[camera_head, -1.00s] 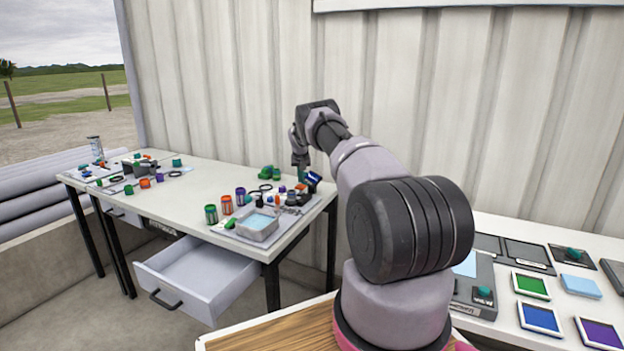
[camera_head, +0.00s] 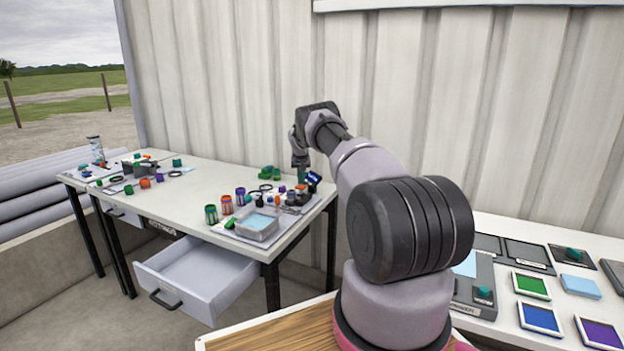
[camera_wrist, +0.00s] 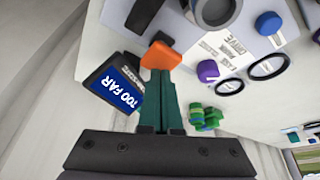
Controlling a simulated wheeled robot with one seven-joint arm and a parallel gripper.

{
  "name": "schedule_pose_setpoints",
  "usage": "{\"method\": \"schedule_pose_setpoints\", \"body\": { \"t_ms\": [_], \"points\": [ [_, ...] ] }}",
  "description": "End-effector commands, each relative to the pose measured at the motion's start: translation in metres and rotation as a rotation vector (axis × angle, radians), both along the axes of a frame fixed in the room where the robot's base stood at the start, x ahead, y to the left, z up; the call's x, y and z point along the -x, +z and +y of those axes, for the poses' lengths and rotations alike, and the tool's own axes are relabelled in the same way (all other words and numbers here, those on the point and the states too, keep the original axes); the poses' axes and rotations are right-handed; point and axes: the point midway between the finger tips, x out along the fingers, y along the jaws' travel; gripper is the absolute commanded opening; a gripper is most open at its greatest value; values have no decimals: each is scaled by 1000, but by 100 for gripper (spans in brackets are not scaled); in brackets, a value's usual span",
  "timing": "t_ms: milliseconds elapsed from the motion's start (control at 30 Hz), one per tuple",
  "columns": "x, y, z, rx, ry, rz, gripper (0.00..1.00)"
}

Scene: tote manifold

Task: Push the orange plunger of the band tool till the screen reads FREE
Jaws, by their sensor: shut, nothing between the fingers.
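The orange plunger (camera_wrist: 160,54) of the band tool shows in the wrist view, right at the tips of my gripper (camera_wrist: 160,75). My teal fingers are shut together with nothing between them. They overlap the plunger's near edge, and I cannot tell whether they press on it. The tool's blue screen (camera_wrist: 115,92), left of the fingers, reads TOO FAR. A dark part of the tool (camera_wrist: 143,14) shows beyond the plunger. In the head view, my gripper (camera_head: 301,170) points down over the table's right end, beside the small blue screen (camera_head: 314,178).
In the wrist view, a purple cap (camera_wrist: 208,70), black rings (camera_wrist: 268,68), a blue cap (camera_wrist: 268,23) and green pieces (camera_wrist: 204,117) lie right of the fingers. In the head view, a grey tray (camera_head: 257,228) stands near the table's front edge, above an open drawer (camera_head: 197,278).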

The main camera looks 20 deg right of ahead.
Motion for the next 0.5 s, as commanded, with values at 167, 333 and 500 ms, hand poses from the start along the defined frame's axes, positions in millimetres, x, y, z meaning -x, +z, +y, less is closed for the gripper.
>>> {"method": "schedule_pose_setpoints", "body": {
  "t_ms": [167, 333, 500],
  "points": [
    [0, -8, 0, 0, 0, 0, 0],
    [0, -14, 0, 0, 0, -1, 0],
    [0, -22, 0, -1, -1, 1, 0]
  ]
}}
